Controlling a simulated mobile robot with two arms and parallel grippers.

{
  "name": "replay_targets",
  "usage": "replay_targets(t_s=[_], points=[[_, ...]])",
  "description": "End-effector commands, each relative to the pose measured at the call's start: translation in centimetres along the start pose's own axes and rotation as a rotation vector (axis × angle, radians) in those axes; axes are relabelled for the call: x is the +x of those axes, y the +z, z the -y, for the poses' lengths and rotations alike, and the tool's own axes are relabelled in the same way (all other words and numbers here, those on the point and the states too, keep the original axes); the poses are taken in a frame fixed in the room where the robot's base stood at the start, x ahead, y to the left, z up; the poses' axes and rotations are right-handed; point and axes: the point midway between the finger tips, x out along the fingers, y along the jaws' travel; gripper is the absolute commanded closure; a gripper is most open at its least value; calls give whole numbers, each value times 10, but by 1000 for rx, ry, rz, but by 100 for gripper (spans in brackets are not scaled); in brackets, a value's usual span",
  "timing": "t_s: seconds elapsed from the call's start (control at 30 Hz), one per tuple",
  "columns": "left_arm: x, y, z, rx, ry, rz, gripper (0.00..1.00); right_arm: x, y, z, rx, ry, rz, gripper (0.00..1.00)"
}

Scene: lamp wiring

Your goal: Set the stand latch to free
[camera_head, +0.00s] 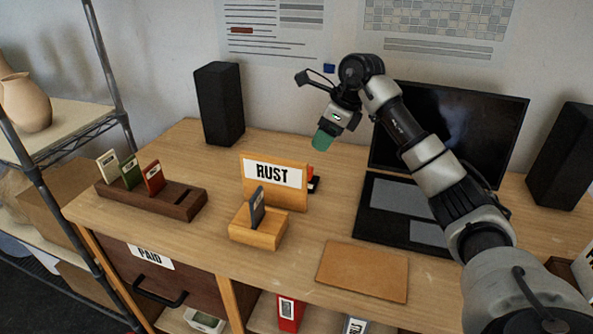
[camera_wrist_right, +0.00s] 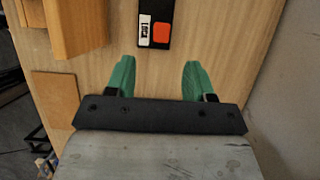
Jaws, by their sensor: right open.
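The wooden stand (camera_head: 275,205) bears a white RUST sign and has a small tray in front holding a dark card upright. Behind its right edge, a small black plate with a red part (camera_head: 313,180) is partly hidden in the head view.
A dark rack (camera_head: 180,203) with several cards stands at left. A speaker (camera_head: 219,103) stands behind it. A laptop (camera_head: 400,205) is right of the stand, partly behind my right arm. A brown mat (camera_head: 363,270) lies in front. Bare desk surrounds the black plate.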

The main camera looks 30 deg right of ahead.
Motion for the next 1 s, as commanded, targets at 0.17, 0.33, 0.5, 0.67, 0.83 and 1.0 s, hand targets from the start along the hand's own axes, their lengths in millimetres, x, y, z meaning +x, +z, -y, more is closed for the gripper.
replay_targets(t_s=[0.17,0.33,0.5,0.67,0.83,1.0], points=[[5,-6,1,0,-2,-9,57,9,-6,3,5,-5,-19,47],[-2,15,-3,-1,4,22,57,34,-6,2,6,-1,-20,47],[-10,31,-5,-1,7,48,57,68,-6,2,5,-1,-18,47],[-14,26,-4,-1,6,42,57,92,-6,2,5,-2,-17,47],[-15,8,-2,-1,2,15,57,107,-7,3,5,-4,-16,47],[-15,4,-1,0,2,7,57,110,-7,3,4,-6,-16,47]])
